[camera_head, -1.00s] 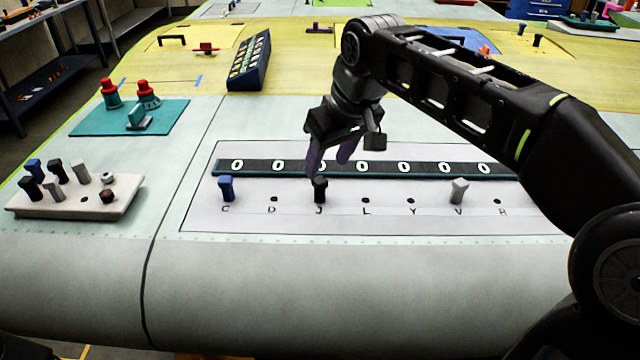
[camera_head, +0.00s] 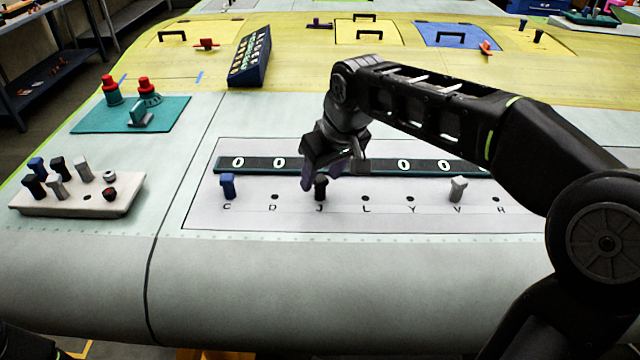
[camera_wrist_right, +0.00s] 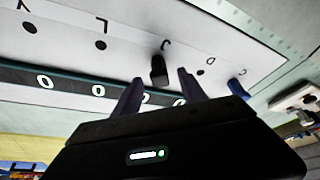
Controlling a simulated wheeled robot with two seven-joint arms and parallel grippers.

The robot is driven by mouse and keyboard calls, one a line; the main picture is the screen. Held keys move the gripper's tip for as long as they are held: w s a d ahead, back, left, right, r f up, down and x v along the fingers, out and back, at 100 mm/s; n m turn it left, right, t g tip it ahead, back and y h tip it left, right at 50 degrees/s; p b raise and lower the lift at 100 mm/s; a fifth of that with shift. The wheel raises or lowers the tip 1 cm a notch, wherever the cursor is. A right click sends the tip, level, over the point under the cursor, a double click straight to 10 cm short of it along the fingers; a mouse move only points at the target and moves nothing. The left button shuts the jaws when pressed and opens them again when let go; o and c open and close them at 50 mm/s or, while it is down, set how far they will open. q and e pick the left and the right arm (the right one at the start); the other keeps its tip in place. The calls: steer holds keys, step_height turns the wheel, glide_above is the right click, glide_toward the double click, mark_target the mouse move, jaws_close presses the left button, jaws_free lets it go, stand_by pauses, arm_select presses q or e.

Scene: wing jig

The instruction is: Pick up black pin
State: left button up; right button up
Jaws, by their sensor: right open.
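A black pin (camera_head: 321,191) stands upright in the hole marked J on the pale panel (camera_head: 400,225). It also shows in the right wrist view (camera_wrist_right: 159,72). My right gripper (camera_head: 321,178) is open and empty, low over this pin. In the wrist view the two fingertips (camera_wrist_right: 160,80) lie to either side of the pin's image, with the pin near the gap's far end. I cannot tell whether a finger touches it. Another black pin (camera_head: 34,187) stands in the white tray at left. My left gripper is not in view.
A blue pin (camera_head: 228,187) stands at C and a grey pin (camera_head: 457,189) at V. A dark strip with zeros (camera_head: 260,163) runs behind the holes. The white tray (camera_head: 75,207) holds several pins. A teal plate (camera_head: 95,122) with red-topped parts lies at far left.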

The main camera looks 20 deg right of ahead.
steer(key=shift+x, duration=0.9)
steer(key=shift+r, duration=0.1)
jaws_close()
